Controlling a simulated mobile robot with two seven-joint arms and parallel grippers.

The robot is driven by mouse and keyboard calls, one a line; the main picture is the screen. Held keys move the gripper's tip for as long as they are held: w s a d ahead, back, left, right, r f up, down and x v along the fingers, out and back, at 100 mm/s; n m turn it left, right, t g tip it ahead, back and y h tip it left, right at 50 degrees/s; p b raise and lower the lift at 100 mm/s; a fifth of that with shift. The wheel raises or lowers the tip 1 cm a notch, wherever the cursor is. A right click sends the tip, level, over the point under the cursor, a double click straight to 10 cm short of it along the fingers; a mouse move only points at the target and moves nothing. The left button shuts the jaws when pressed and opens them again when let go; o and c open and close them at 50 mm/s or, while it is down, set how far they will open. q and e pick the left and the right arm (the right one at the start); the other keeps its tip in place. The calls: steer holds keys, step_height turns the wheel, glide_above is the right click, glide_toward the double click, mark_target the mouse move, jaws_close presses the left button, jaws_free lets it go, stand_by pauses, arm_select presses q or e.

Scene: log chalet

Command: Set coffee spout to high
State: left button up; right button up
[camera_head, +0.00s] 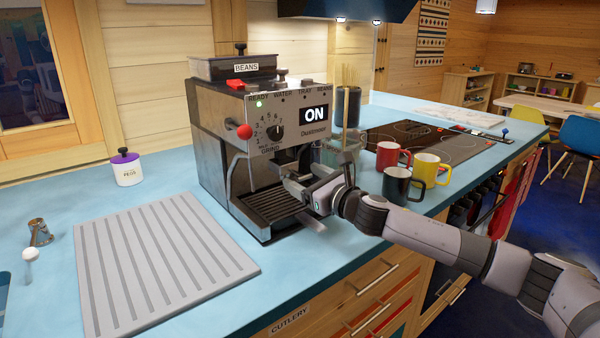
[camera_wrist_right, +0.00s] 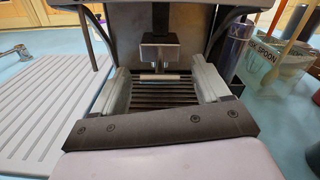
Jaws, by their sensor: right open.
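The coffee machine (camera_head: 262,150) stands on the blue counter, with a beans hopper on top, a red-knobbed lever, a grind dial (camera_head: 276,132) and an "ON" display. My right gripper (camera_head: 297,190) is at the front of the machine, above the drip tray (camera_head: 272,205). In the right wrist view its two fingers (camera_wrist_right: 165,88) are apart, one on each side of the spout (camera_wrist_right: 160,52), which hangs ahead of them over the slatted tray. I cannot tell whether a finger touches the spout. In the head view my gripper partly hides the spout area. My left gripper is not in view.
A red mug (camera_head: 390,157), a yellow mug (camera_head: 430,170) and a black mug (camera_head: 397,186) stand right of the machine, near my right arm. A utensil holder (camera_head: 342,150) is close beside the machine. A grey ribbed mat (camera_head: 165,262) lies to the left.

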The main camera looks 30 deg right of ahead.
steer(key=shift+w+a, duration=0.1)
steer(key=shift+w, duration=1.1)
jaws_close()
step_height(320, 180, up, 3)
steer(key=p, duration=0.3)
steer(key=shift+f+p, duration=0.1)
steer(key=shift+p, duration=0.2)
jaws_free()
steer(key=shift+f, duration=0.1)
